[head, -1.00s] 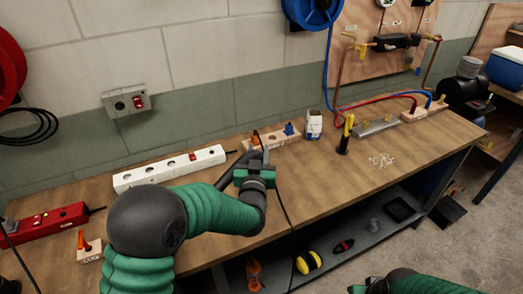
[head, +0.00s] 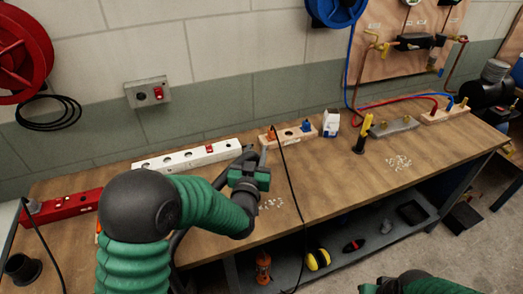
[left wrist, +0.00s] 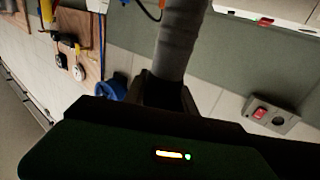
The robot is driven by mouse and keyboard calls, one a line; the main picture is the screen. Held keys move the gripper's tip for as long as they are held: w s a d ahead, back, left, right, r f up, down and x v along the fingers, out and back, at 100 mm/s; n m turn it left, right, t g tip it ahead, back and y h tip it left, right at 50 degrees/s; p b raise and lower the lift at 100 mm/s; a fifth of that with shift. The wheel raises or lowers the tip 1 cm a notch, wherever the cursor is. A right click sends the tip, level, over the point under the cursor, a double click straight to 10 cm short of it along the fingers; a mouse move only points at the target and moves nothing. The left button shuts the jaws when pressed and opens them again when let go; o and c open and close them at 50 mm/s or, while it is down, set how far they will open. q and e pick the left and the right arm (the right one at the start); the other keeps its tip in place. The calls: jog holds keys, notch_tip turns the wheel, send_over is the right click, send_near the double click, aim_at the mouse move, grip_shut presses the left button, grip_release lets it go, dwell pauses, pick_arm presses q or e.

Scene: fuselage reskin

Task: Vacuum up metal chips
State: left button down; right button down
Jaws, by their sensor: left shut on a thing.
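Pale metal chips (head: 398,163) lie scattered on the right part of the wooden workbench (head: 335,185). A smaller patch of chips (head: 271,203) lies just right of my left gripper. My left gripper (head: 247,168) is over the middle of the bench, shut on a dark grey vacuum hose. The ribbed hose (left wrist: 182,40) shows between the jaws in the left wrist view. Its mouth is not clearly seen. My right arm shows only as a green sleeve at the bottom right of the head view; its gripper is not seen.
A white power strip (head: 185,158), a red one (head: 70,206), a wooden socket block (head: 290,133) and a yellow-handled tool (head: 363,133) stand along the bench. A thin black cable hangs over the front edge. A lower shelf holds yellow earmuffs (head: 318,259).

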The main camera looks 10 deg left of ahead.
pick_arm(q)
jog(key=s+p, duration=0.1)
jog(key=s, duration=0.3)
jog(key=shift+s+a, duration=0.1)
jog(key=shift+s, duration=0.2)
jog(key=shift+w+d+b, duration=0.8)
jog(key=shift+w+d, duration=2.05)
jog(key=shift+d, duration=1.3)
notch_tip(320, 180, up, 8)
jog(key=p, duration=0.5)
jog(key=shift+f, duration=0.15)
